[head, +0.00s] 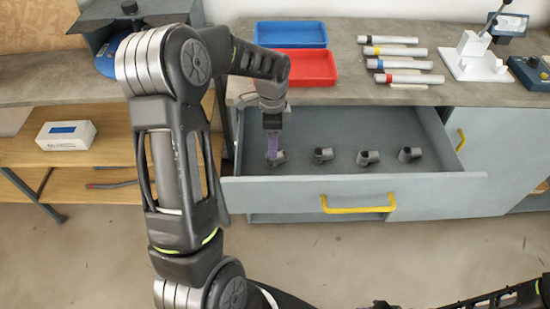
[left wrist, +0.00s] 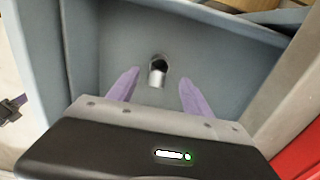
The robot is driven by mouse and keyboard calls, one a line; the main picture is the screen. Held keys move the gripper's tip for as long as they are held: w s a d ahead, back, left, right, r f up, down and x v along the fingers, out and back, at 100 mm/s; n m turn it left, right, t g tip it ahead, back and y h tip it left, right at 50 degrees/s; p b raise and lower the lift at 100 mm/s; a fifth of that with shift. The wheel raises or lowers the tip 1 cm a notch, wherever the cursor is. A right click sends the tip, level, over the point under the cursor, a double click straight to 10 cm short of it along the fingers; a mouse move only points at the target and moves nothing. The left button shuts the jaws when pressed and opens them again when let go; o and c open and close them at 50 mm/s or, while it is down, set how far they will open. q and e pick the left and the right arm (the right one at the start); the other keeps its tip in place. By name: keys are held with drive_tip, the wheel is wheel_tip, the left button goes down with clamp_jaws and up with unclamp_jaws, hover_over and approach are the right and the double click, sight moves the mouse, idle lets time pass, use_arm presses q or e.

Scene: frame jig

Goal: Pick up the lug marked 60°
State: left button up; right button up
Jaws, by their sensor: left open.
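Several dark grey lugs stand in a row in the open drawer (head: 430,185). In the head view the leftmost lug (head: 275,157) is below my left gripper (head: 273,143), partly hidden by it. The other lugs are the second (head: 323,155), the third (head: 367,158) and the rightmost (head: 409,154). No angle marking can be read on any of them. In the left wrist view one lug (left wrist: 157,71) shows between and beyond the purple fingers of my left gripper (left wrist: 158,92), which are open and apart from it. My right gripper is not in view.
The drawer's walls surround the lugs, and its front has a yellow handle (head: 357,204). On the counter are a blue tray (head: 290,34), a red tray (head: 303,68), several tubes (head: 394,52) and a white lever press (head: 474,58). A white box (head: 66,136) stands on the left shelf.

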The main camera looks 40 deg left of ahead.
use_arm(q)
drive_tip(key=shift+f, duration=1.2)
drive_tip(key=shift+s+f+p, duration=0.1)
drive_tip(key=shift+f+p, duration=0.65)
drive_tip(key=shift+f, duration=1.85)
clamp_jaws()
